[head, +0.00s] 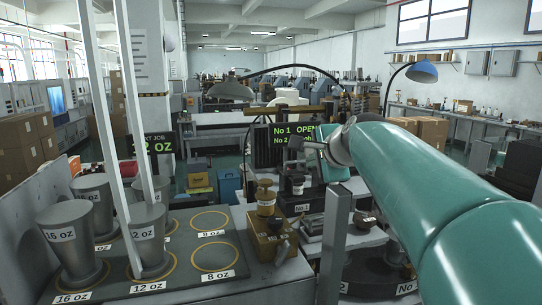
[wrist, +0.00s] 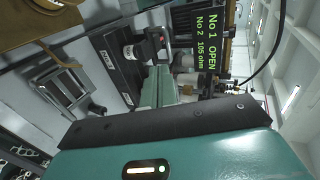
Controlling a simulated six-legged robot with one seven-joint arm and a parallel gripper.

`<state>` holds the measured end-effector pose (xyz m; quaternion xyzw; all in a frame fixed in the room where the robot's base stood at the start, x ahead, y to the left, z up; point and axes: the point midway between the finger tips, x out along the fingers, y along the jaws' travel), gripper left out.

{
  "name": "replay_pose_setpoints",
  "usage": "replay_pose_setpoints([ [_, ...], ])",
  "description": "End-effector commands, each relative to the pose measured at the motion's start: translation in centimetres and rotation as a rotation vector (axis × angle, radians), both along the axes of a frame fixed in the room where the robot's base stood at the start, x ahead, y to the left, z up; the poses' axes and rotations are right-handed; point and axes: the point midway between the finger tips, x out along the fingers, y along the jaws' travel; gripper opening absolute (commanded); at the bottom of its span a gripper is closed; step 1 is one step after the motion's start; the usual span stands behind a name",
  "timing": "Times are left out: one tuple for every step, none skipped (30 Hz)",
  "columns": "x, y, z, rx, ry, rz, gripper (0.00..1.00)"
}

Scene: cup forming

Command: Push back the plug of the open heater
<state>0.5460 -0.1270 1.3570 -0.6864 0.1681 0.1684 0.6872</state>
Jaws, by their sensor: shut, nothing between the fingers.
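A lit display (head: 292,138) reads "No 1 OPEN" on its top line; the wrist view shows it too (wrist: 207,45), with "No 2 105 ohm" below. A dark block with a "No 1" label (head: 302,208) stands under it. A small dark plug-like part with a white tag (head: 298,186) sits at that block; in the wrist view the tagged part (wrist: 130,52) lies by the dark panel. I cannot tell how far it is seated. My gripper (head: 318,158) is shut and empty, close to the plug-like part. In the wrist view its teal fingers (wrist: 156,86) point toward that area. Contact is unclear.
A brass-coloured box with a knob (head: 268,235) stands left of the No 1 block. A grey post (head: 333,245) rises in front. Grey cups (head: 70,240) stand on a marked mat (head: 190,250) at left. My arm hides much of the right side.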

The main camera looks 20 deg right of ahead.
Motion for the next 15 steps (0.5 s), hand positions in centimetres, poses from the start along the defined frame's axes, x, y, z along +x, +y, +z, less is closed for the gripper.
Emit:
replay_pose_setpoints([
  [1.0,0.0,-0.6,0.001,0.003,0.000,0.00],
  [1.6,0.0,-0.9,0.001,0.003,0.002,0.00],
  [2.3,0.1,-1.2,0.000,0.002,0.001,0.00],
  [2.8,0.1,-1.5,0.001,0.002,0.002,0.00],
  [3.4,0.1,-1.6,0.000,0.002,0.001,0.00],
  [4.1,0.1,-1.7,0.000,0.002,0.001,0.00],
  [4.6,0.1,-1.7,-0.001,0.001,0.000,0.00],
  [5.0,0.1,-1.8,0.000,0.000,0.001,0.00],
  [5.5,0.1,-1.9,0.000,0.000,0.001,0.00],
  [5.8,0.1,-1.9,0.000,0.000,0.001,0.00],
  [6.0,0.1,-1.9,-0.001,0.000,0.000,0.00],
  [6.4,0.1,-2.0,-0.001,0.000,0.000,0.00],
  [6.5,0.1,-2.1,-0.001,0.000,0.000,0.00],
  [6.6,0.1,-2.1,-0.001,0.000,0.000,0.00],
  [6.7,0.1,-2.1,-0.001,0.000,0.000,0.00],
])
